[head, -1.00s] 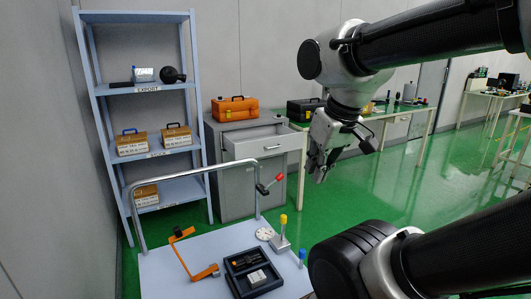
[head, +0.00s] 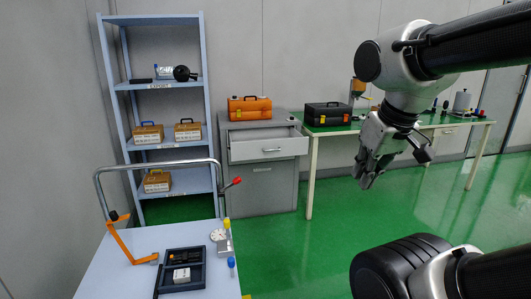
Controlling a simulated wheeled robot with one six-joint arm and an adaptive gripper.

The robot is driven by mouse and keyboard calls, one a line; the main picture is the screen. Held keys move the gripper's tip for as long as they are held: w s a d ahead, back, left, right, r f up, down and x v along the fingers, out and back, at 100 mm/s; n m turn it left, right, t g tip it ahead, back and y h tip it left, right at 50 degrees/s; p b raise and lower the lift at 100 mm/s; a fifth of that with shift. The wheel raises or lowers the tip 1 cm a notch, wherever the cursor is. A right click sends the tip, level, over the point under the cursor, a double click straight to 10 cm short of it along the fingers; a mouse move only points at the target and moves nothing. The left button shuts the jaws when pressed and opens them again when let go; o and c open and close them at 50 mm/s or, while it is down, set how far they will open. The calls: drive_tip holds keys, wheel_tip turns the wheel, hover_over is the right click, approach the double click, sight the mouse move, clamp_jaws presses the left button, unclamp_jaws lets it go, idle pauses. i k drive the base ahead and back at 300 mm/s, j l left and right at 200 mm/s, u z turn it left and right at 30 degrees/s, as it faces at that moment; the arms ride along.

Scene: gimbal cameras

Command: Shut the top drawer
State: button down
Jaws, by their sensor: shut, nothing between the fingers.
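The top drawer (head: 268,148) of the grey cabinet (head: 270,190) stands pulled out, its front face away from the cabinet body and its inside partly visible from above. It has a small handle on its front. My gripper (head: 366,181) hangs at the right of the drawer, in front of the green-topped table and nearer to the camera. It points downward, is shut and empty, and is apart from the drawer.
An orange toolbox (head: 249,108) sits on the cabinet. A blue-grey cart (head: 110,268) with a metal handle, bearing an open black case (head: 181,270), stands in front at left. A shelf rack (head: 150,87) is left of the cabinet. A green-topped table (head: 340,131) is at right. Green floor is free between.

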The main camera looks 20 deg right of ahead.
sight(261, 143)
drive_tip(key=i+l, duration=0.15)
drive_tip(key=l, duration=0.2)
drive_tip(key=i+l+u, duration=0.1)
drive_tip(key=l, duration=0.2)
drive_tip(key=i+l, duration=0.15)
drive_tip(key=l, duration=0.2)
drive_tip(key=i+l+u, duration=0.1)
drive_tip(key=l, duration=0.2)
drive_tip(key=i+l, duration=0.1)
drive_tip(key=l, duration=0.25)
drive_tip(key=i+l, duration=0.2)
drive_tip(key=i, duration=0.3)
drive_tip(key=i+l+u, duration=0.15)
drive_tip(key=i, duration=0.3)
drive_tip(key=i+l, duration=0.3)
drive_tip(key=i, duration=0.2)
drive_tip(key=u, duration=0.05)
